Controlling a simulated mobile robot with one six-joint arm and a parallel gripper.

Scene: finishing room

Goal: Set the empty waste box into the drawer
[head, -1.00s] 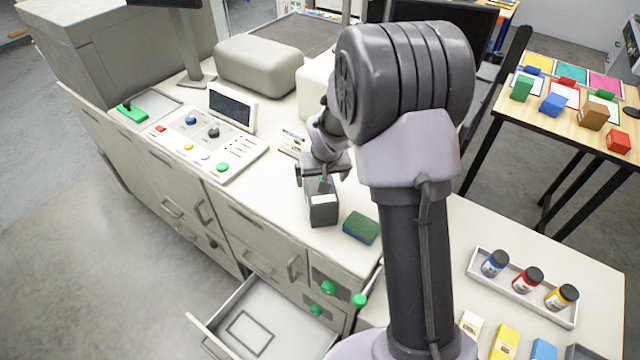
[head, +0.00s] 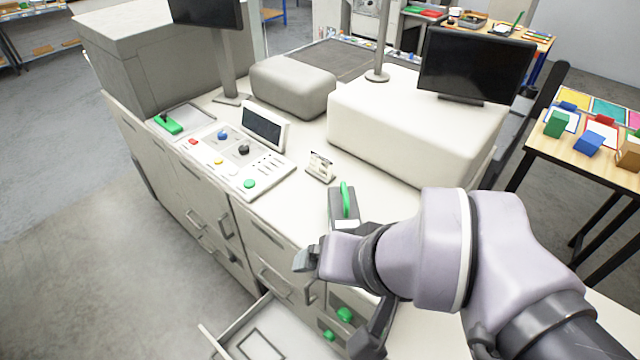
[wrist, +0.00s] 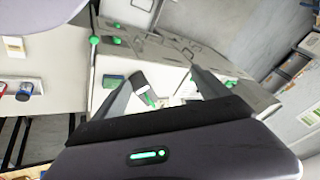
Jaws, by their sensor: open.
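The waste box (head: 343,212) is a dark grey box with a pale label and an upright green handle. It stands on the counter near the front edge, partly hidden by my arm. It also shows in the wrist view (wrist: 139,79), beyond my fingers. The drawer (head: 236,325) is pulled out below the counter, with a rectangle outlined on its floor; my arm and the frame edge hide part of it. My gripper (head: 338,295) is open and empty, in front of the box and apart from it. Its spread fingers show in the wrist view (wrist: 160,92).
A control panel (head: 235,160) with knobs and buttons lies left on the counter, and a small card stand (head: 320,167) behind the box. A large white block (head: 415,125) fills the back. A green sponge (wrist: 113,81) lies beside the box. Green knobs (head: 344,314) stick out near the drawer.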

